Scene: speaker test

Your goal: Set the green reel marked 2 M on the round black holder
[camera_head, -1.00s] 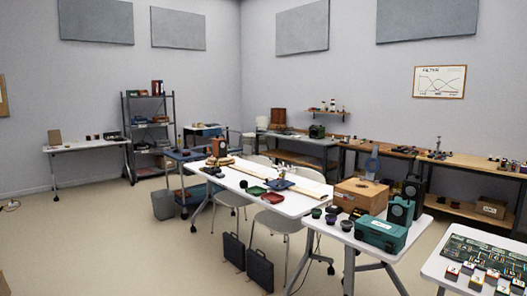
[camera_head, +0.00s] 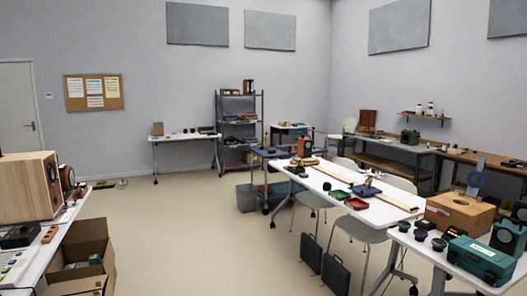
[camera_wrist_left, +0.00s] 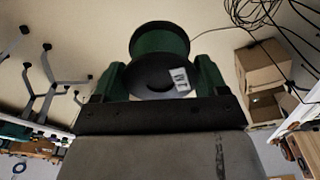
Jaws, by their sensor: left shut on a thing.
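My left gripper (camera_wrist_left: 160,78) shows in the left wrist view, shut on a green reel (camera_wrist_left: 160,40). Neither of my grippers shows in the head view. I cannot pick out the round black holder for certain in any view.
A long white table (camera_head: 385,213) stands in the middle with chairs beside it. At right a table bears a teal case (camera_head: 482,260) and a wooden box (camera_head: 460,213). An open cardboard box (camera_head: 92,242) stands at lower left, near a wooden speaker (camera_head: 28,187).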

